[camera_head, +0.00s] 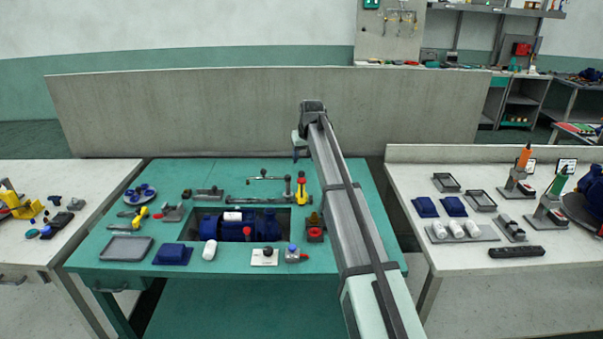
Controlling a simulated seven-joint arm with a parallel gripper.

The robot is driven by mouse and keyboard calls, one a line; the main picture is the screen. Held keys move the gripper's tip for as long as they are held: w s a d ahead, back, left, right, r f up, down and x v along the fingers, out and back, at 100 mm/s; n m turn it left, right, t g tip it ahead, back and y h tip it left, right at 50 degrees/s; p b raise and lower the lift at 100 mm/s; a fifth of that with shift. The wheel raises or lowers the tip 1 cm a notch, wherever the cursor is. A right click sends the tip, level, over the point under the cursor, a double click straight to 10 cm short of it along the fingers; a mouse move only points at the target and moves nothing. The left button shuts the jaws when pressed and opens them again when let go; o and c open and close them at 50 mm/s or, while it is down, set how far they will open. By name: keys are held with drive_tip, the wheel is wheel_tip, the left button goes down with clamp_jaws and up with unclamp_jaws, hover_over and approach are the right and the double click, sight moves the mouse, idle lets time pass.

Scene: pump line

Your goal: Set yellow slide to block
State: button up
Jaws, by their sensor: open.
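A small upright yellow piece with a red part (301,189) stands near the right end of a dark rail (255,198) on the green table; it may be the yellow slide. A second yellow piece (141,214) lies at the table's left, beside grey fittings. I cannot tell which part is the block. My gripper (298,154) is at the far end of my arm, raised near the table's back edge. It is open and appears empty, behind and above the upright yellow piece. Its fingers are small and partly hidden by the arm.
A blue pump (262,226) sits in the green table's recess. A grey tray (126,248), a dark blue cloth (173,254) and a white cylinder (209,250) lie in front. A grey partition (200,110) stands behind. Side benches (520,270) hold other parts.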

sight(301, 172)
drive_tip(key=x, duration=0.9)
drive_tip(key=shift+w+a+f, duration=0.1)
drive_tip(key=shift+w+f, duration=0.1)
drive_tip(key=shift+c, duration=0.4)
clamp_jaws()
